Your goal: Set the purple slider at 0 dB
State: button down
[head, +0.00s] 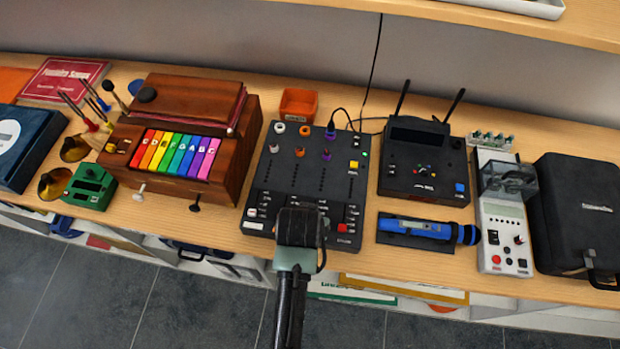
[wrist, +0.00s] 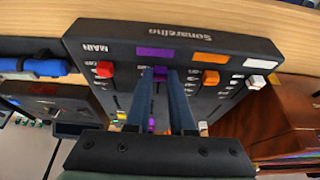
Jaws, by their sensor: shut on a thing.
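The black mixer (head: 337,168) lies on the wooden shelf in the head view. In the wrist view the mixer (wrist: 262,48) appears upside down. Its purple slider (wrist: 160,72) is below the purple label strip (wrist: 156,53), between the tips of my gripper (wrist: 161,80). The two blue-grey fingers are shut on the slider. In the head view my gripper (head: 299,228) is over the mixer's front edge and hides part of the panel. The dB marks beside the purple slider are too small or covered to read.
The red slider (wrist: 104,70) and orange slider (wrist: 210,77) flank the gripper closely; a white slider (wrist: 257,82) is farther right. A wooden instrument with coloured keys (head: 180,153) stands left of the mixer. A black receiver (head: 424,165) and blue microphone (head: 425,229) are at right.

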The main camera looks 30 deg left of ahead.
jog(key=shift+w+a+b, duration=0.2)
jog(key=shift+w, duration=0.55)
jog(key=shift+w+a+b, duration=0.25)
jog(key=shift+w, duration=0.45)
jog(key=shift+w+a+b, duration=0.2)
jog(key=shift+w, duration=0.55)
jog(key=c, duration=0.8)
grip_release()
jog(key=shift+o, duration=0.2)
jog(key=shift+r, duration=0.15)
jog(key=b+v, duration=0.1)
jog(key=v, duration=1.1)
jog(key=shift+s+r, duration=0.25)
jog(key=shift+r, duration=0.05)
jog(key=shift+d, duration=0.1)
